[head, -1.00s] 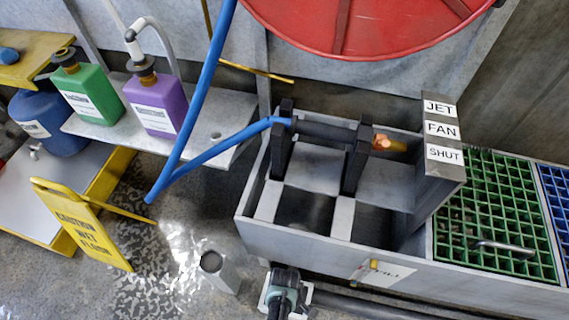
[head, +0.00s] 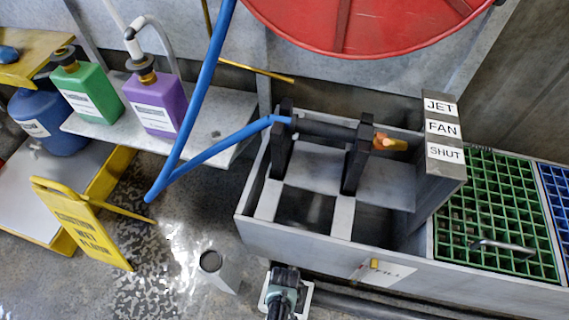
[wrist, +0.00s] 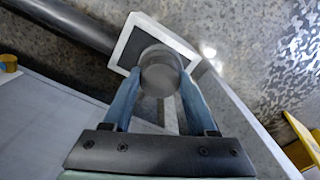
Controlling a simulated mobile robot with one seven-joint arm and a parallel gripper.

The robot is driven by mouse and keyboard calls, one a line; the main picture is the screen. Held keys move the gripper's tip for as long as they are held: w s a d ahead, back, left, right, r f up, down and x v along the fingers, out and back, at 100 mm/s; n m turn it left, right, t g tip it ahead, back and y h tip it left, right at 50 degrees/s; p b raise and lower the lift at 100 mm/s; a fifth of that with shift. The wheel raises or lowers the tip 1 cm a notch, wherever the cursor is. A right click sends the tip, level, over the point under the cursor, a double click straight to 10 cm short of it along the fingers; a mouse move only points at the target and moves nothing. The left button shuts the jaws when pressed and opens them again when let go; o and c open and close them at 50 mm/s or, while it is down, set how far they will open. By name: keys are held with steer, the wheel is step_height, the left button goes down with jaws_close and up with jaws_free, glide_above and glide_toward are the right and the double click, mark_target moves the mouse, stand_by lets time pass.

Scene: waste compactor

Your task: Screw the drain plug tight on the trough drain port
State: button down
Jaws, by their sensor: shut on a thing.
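My gripper (wrist: 160,88) is shut on the drain plug (wrist: 160,72), a round grey disc held between its two blue-grey fingertips in the wrist view. In the head view my gripper (head: 284,284) is at the bottom centre, just in front of the trough's front wall (head: 320,240). The plug is hidden there by my gripper. The drain port is not distinguishable in either view. I cannot tell how the plug is seated or whether it touches the port.
A white-rimmed dark square (wrist: 127,44) lies behind the plug, beside a dark pipe (wrist: 65,22). A grey open-topped post (head: 213,268) and a yellow caution sign (head: 85,225) stand to the left on wet-looking floor. A small yellow part (head: 375,264) sits on the trough front.

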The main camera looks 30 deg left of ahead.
stand_by(0.3)
steer(key=m, duration=0.5)
steer(key=m, duration=0.5)
steer(key=shift+w, duration=0.1)
stand_by(0.3)
steer(key=shift+c, duration=0.6)
jaws_free()
steer(key=shift+c, duration=0.4)
